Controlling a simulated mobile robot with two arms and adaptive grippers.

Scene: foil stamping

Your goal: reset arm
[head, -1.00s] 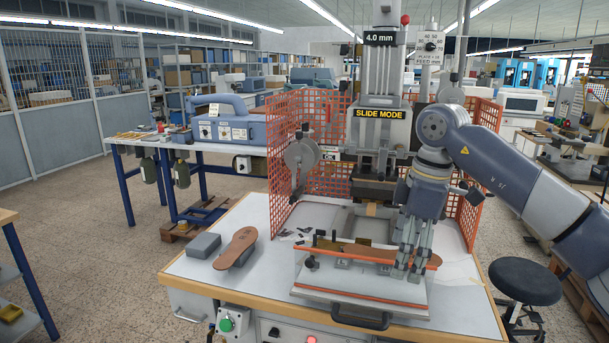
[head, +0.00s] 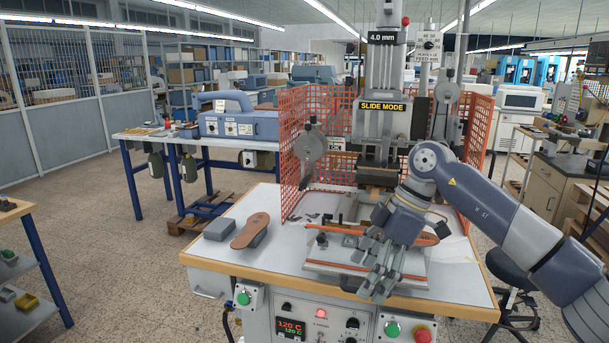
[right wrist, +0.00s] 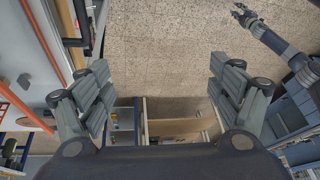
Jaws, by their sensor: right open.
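My right gripper (head: 377,283) hangs in front of the foil stamping press (head: 383,150), over the front of its slide table (head: 325,268). In the right wrist view the right gripper (right wrist: 158,78) has its fingers wide apart, with nothing between them and floor below. An orange-brown strip or sole (head: 425,239) lies on the slide fixture behind the gripper, partly hidden by it. A brown sole (head: 250,229) rests on a grey block left of the fixture. My left gripper (right wrist: 242,14) shows small at the top of the right wrist view; its jaws are unclear.
An orange mesh guard (head: 303,135) flanks the press. A second grey block (head: 219,229) sits on the white bench top. Control buttons (head: 392,329) and a temperature display (head: 290,330) are on the bench front. A black stool (head: 510,270) stands at the right.

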